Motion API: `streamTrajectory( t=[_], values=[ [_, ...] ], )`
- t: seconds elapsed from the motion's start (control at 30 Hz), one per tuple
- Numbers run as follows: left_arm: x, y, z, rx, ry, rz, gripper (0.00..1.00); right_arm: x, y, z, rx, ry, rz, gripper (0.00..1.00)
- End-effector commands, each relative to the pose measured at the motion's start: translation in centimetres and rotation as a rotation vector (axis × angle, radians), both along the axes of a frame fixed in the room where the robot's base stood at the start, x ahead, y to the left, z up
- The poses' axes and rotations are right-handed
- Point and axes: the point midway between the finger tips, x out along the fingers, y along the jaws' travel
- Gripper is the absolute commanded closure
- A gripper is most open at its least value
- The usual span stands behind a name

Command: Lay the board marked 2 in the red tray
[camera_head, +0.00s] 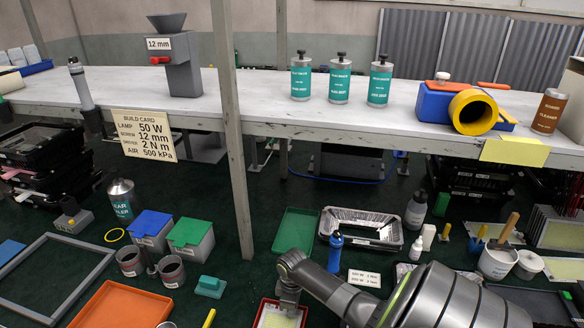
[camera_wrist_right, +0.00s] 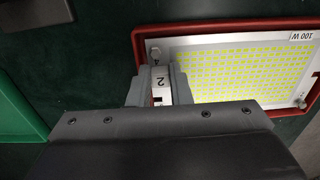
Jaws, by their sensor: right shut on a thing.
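The red tray (camera_wrist_right: 228,27) shows its rim around a pale board with a yellow LED grid (camera_wrist_right: 240,75), printed "100 W" at its corner. A white piece marked 2 (camera_wrist_right: 160,81) at the board's left end sits between the fingers of my right gripper (camera_wrist_right: 160,92), which is shut on it. The board looks to be within the rim; I cannot tell whether it rests on the tray floor. In the head view my right gripper (camera_head: 290,300) is low over the red tray (camera_head: 259,312), partly cut off by the picture's edge. My left gripper is not in view.
A green tray (camera_head: 296,231) and a foil tray (camera_head: 360,228) lie behind my right arm. A blue bottle (camera_head: 335,252) and a white label card (camera_head: 364,278) are close to the arm. An orange tray (camera_head: 122,306) lies to the left. The workbench (camera_head: 240,110) stands behind.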

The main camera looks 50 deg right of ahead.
Motion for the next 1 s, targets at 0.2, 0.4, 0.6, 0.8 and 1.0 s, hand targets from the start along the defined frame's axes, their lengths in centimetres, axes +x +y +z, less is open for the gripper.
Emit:
streamTrajectory(
  t=[0.2, 0.4, 0.6, 0.8, 1.0],
  values=[
    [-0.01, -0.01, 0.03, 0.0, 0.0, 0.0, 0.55, 0.04, 0.02, 0.02, 0.0, -0.001, 0.0, 1.0],
    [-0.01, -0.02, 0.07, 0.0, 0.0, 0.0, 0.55, 0.02, 0.02, -0.14, 0.001, 0.0, 0.0, 1.0],
    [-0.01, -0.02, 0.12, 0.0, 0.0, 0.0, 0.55, 0.02, 0.03, -0.35, 0.001, 0.0, 0.0, 1.0],
    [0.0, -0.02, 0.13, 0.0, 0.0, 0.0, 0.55, 0.04, 0.01, -0.46, 0.0, -0.001, 0.001, 1.0],
    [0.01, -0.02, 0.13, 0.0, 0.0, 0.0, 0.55, 0.04, 0.01, -0.45, 0.0, -0.001, 0.0, 0.76]
  ],
)
